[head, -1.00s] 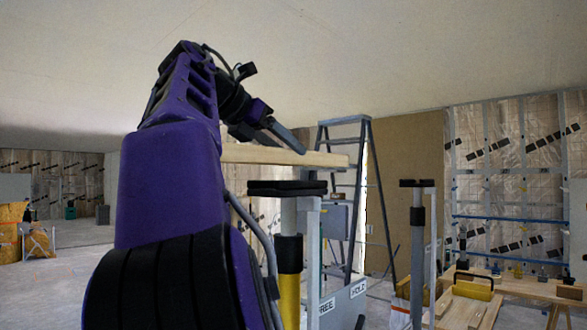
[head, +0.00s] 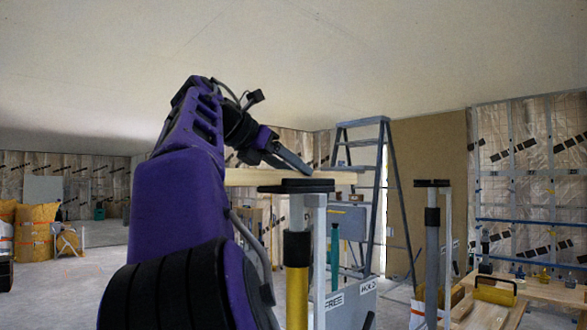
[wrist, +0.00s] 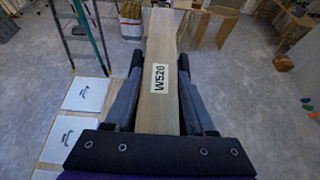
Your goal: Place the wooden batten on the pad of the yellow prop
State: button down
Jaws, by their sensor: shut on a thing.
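The wooden batten (head: 245,177) is a pale plank held roughly level in the head view. My gripper (head: 305,168) is shut on it from above. In the wrist view the batten (wrist: 158,112), labelled W520, runs away from me between the two dark fingers (wrist: 157,95). The yellow prop (head: 297,295) stands upright with a flat black pad (head: 296,187) on top. In the head view the pad overlaps the batten's lower edge from in front. I cannot tell whether they touch. The pad does not show in the wrist view.
A second, grey prop (head: 432,240) with a dark pad stands to the right. A stepladder (head: 382,200) is behind. FREE and HOLD signs (head: 350,296) are beside the yellow prop. A workbench (head: 545,291) is at right, and the ceiling is overhead.

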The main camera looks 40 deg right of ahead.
jog(key=shift+c, duration=1.2)
grip_release()
jog(key=shift+f, duration=0.1)
jog(key=shift+r, duration=0.25)
jog(key=p+v, duration=0.1)
jog(key=v, duration=1)
jog(key=shift+s+a, duration=0.2)
jog(key=shift+a, duration=0.2)
jog(key=shift+r, duration=0.1)
